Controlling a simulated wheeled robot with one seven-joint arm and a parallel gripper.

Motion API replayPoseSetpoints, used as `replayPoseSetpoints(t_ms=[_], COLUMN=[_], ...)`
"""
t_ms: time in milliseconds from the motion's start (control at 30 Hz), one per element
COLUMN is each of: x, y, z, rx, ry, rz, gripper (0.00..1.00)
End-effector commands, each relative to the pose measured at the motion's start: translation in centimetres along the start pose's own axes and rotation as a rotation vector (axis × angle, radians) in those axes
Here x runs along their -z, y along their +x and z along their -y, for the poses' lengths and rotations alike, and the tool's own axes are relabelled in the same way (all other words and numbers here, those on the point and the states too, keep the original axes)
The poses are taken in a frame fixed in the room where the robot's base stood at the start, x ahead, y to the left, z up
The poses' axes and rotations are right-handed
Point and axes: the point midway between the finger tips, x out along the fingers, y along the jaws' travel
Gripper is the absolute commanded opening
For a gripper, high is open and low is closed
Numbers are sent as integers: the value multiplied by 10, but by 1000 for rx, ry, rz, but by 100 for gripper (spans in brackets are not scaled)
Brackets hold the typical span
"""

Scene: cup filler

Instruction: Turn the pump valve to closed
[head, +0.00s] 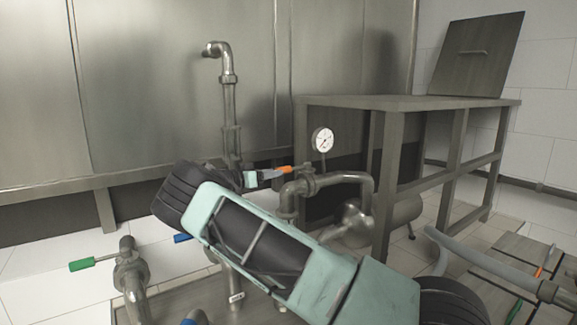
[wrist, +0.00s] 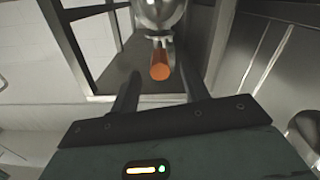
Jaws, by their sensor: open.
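A valve with an orange handle (head: 285,170) sits on the metal piping just below the round gauge. It appears to be the pump valve. My gripper (head: 262,177) is close to this handle, at its left in the head view. In the wrist view, the orange handle (wrist: 160,66) points toward the camera, with its end centred just beyond the gap of my gripper (wrist: 159,88). The two dark fingers are spread apart, one to each side, and nothing shows between them. I cannot tell whether a finger touches the handle. My arm hides part of the piping below.
A pressure gauge (head: 323,140) stands above the piping. A green-handled valve (head: 95,262) is at the left, and a blue handle (head: 182,238) shows behind my arm. A metal table (head: 405,103) stands at the right. A tall pipe (head: 229,100) rises before the tank.

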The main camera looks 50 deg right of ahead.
Motion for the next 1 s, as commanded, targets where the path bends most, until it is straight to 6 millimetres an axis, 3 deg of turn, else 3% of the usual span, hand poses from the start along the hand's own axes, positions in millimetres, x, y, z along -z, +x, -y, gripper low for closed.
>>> replayPoseSetpoints(t_ms=[100, 333, 500, 800, 967, 1000], x=[3, 1, 0, -1, -1, -1], y=[26, 61, 71, 73, 73, 73], z=[-2, -1, 0, 0, 0, 0], rx=[-4, -1, 0, 0, 0, 0], ry=[-2, -1, -2, -1, 0, 0], rz=[2, 3, 1, 2, 2, 2], gripper=[46, 46, 46, 46, 4, 0])
